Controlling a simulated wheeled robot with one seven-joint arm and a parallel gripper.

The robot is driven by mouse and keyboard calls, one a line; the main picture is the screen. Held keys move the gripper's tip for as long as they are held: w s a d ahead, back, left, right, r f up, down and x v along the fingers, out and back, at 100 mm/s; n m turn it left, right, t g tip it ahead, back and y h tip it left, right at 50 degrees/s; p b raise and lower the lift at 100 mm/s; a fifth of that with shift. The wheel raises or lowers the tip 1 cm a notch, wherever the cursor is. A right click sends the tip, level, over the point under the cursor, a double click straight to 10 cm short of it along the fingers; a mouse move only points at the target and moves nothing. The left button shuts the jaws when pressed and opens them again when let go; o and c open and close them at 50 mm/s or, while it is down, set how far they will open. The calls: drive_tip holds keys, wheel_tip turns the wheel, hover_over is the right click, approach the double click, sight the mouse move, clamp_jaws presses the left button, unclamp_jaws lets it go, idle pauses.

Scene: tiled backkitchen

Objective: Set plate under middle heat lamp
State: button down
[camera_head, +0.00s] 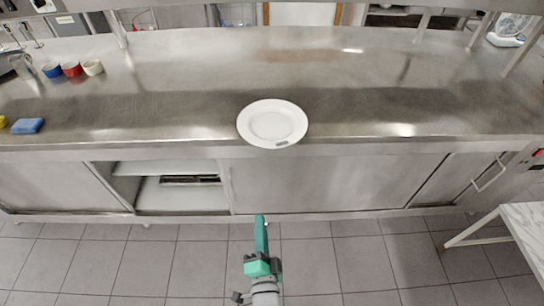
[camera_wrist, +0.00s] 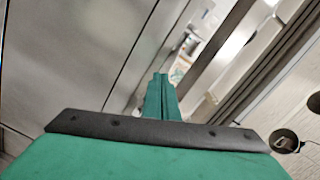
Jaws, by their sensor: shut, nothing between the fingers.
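A white round plate (camera_head: 257,122) lies flat on the steel counter (camera_head: 190,75), close to its front edge. My gripper (camera_head: 260,218) is in front of the counter and below its top, well apart from the plate. In the wrist view its green fingers (camera_wrist: 161,78) are together and hold nothing. The plate does not show in the wrist view. No heat lamp can be made out in either view.
Blue, red and white cups (camera_head: 72,69) stand at the counter's left, with a blue sponge (camera_head: 28,126) nearer the front. A shelf with posts (camera_head: 117,29) runs above the counter's back. A pale table (camera_head: 525,225) stands at the right. The counter around the plate is clear.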

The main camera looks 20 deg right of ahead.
drive_tip(key=w+d+r+m, duration=0.1)
drive_tip(key=w+d, duration=0.1)
drive_tip(key=w, duration=0.4)
drive_tip(key=w+d+r+m+h, duration=0.1)
drive_tip(key=w+d+r+m, duration=0.1)
drive_tip(key=w, duration=0.5)
drive_tip(key=w+d+r+m, duration=0.1)
drive_tip(key=w+d+m, duration=0.1)
drive_tip(key=w+d, duration=0.2)
drive_tip(key=w, duration=0.3)
drive_tip(key=shift+d+r+t, duration=0.25)
drive_tip(key=shift+t, duration=0.05)
drive_tip(key=shift+w, duration=0.1)
